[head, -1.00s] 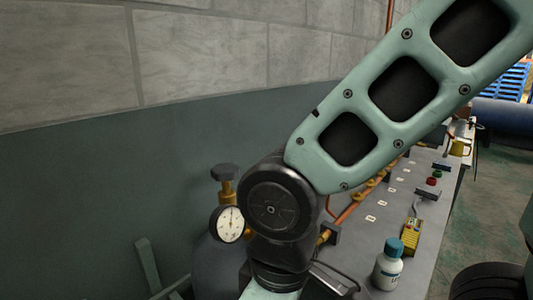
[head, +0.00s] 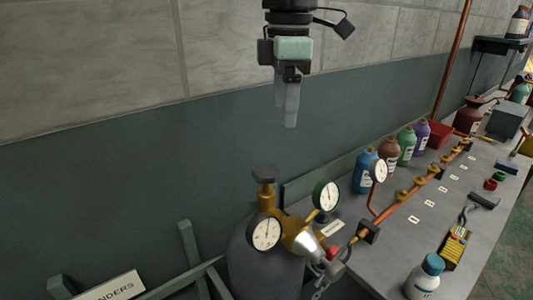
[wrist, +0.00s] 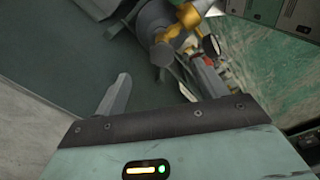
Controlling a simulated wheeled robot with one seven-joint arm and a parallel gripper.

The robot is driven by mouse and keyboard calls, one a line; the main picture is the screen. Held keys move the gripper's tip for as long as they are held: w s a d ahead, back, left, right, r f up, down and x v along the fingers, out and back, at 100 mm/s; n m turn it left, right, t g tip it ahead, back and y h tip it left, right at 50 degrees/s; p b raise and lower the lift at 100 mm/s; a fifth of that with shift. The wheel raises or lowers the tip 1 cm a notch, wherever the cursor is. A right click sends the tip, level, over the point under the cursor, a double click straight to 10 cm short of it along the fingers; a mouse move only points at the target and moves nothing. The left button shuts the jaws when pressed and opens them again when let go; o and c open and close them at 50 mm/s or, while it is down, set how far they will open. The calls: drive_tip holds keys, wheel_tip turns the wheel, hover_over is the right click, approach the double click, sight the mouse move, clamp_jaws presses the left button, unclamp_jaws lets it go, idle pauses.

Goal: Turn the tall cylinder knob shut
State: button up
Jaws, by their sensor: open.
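The tall cylinder (head: 262,272) is dark grey and stands at the lower middle of the head view. Its dark knob (head: 265,174) tops a brass valve (head: 267,198), which has gauges and fittings beside it. My gripper (head: 287,118) hangs fingers down above and slightly right of the knob in the picture, clearly apart from it. It is open and empty. In the wrist view one finger (wrist: 116,96) shows at the left, and brass fittings (wrist: 165,52) appear beyond the fingers.
Two round gauges (head: 265,232) (head: 327,196) sit close to the valve. A bench (head: 395,235) to the right carries a copper manifold (head: 405,200), several coloured bottles, a white bottle (head: 424,277) and a yellow meter (head: 456,248). A wall stands behind. A rail (head: 190,250) is left of the cylinder.

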sight(266, 169)
drive_tip(key=a+r+n, duration=0.3)
drive_tip(key=r, duration=0.1)
wheel_tip(266, 169, down, 17)
drive_tip(key=p, duration=0.3)
drive_tip(key=shift+w+r, duration=0.1)
drive_tip(key=shift+w, duration=0.05)
drive_tip(key=c, duration=1)
